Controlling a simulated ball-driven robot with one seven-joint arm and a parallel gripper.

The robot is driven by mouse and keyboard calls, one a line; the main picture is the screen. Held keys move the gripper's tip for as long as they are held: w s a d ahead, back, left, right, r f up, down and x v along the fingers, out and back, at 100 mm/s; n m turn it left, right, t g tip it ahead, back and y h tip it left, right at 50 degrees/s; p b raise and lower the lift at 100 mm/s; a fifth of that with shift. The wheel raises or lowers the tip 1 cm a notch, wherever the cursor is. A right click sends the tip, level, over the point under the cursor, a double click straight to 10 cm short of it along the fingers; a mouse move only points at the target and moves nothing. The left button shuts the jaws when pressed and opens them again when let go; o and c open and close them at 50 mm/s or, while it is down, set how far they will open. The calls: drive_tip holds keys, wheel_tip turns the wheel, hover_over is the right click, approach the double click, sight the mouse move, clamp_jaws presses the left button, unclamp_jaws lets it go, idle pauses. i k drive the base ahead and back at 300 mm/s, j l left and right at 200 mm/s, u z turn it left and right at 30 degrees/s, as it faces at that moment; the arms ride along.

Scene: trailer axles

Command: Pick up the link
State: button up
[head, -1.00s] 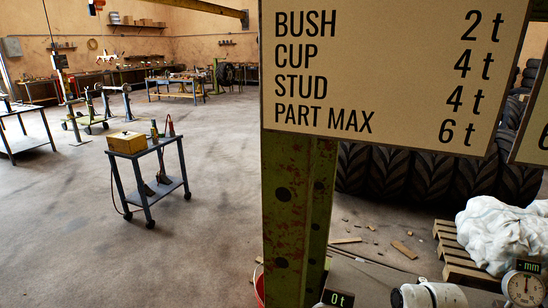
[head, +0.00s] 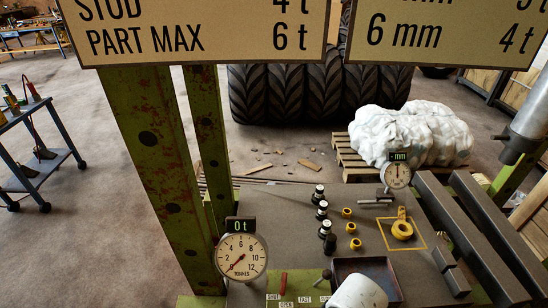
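The link is most likely the yellow part (head: 402,226) with a round eye and a short shank, lying inside a yellow outlined square on the grey bench top (head: 290,205) in the head view. It lies right of several small yellow rings and nothing touches it. A white rounded piece at the bottom edge looks like part of my arm. My gripper's fingers do not show, so I cannot see whether it is open or shut.
Several dark capped cylinders (head: 324,228) stand left of the small yellow rings (head: 351,228). A tonnage gauge (head: 241,256) reads "0 t", and a second dial (head: 396,175) stands behind the link. A dark tray (head: 343,266) is in front; dark steel beams (head: 490,235) lie right.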

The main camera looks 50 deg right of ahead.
sight(402, 224)
drive_tip(key=k+l+z, duration=0.15)
drive_tip(key=l+z, duration=0.2)
drive_tip(key=k+l+z, duration=0.1)
drive_tip(key=l+z, duration=0.6)
drive_tip(key=k+l, duration=0.05)
drive_tip(key=l, duration=0.05)
